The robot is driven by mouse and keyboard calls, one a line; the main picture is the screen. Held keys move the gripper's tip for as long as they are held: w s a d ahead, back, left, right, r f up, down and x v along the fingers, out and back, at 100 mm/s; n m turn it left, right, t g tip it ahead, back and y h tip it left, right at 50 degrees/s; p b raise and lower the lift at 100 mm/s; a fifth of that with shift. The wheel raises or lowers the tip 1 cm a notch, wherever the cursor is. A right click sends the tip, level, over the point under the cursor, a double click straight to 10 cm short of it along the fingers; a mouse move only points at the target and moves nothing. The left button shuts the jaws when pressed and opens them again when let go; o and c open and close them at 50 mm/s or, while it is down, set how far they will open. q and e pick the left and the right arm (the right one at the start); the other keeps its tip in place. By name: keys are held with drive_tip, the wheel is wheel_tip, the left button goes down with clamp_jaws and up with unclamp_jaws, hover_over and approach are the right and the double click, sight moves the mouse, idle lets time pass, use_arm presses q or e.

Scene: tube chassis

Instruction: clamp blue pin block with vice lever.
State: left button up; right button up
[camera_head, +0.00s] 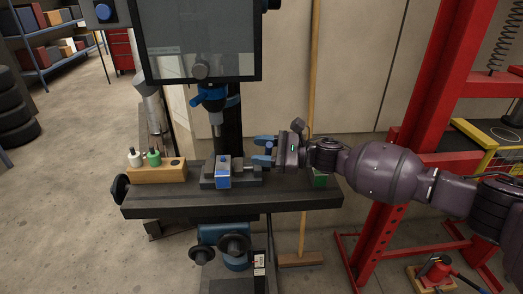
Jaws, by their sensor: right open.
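A blue block (223,178) with a pale top sits in the dark vice (247,175) on the machine table. Its pins are too small to make out. My right gripper (260,150) comes in from the right with blue fingertips. It is open and empty, just above and behind the right part of the vice. The vice lever cannot be told apart from the vice at this size. My left gripper is not in view.
A wooden holder (157,173) with a white and a green bottle stands on the table's left. A green block (320,179) lies at its right end. The drill head (214,105) and a dark screen (197,45) hang above. A red frame (440,90) stands at right.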

drive_tip(key=shift+c, duration=0.2)
clamp_jaws()
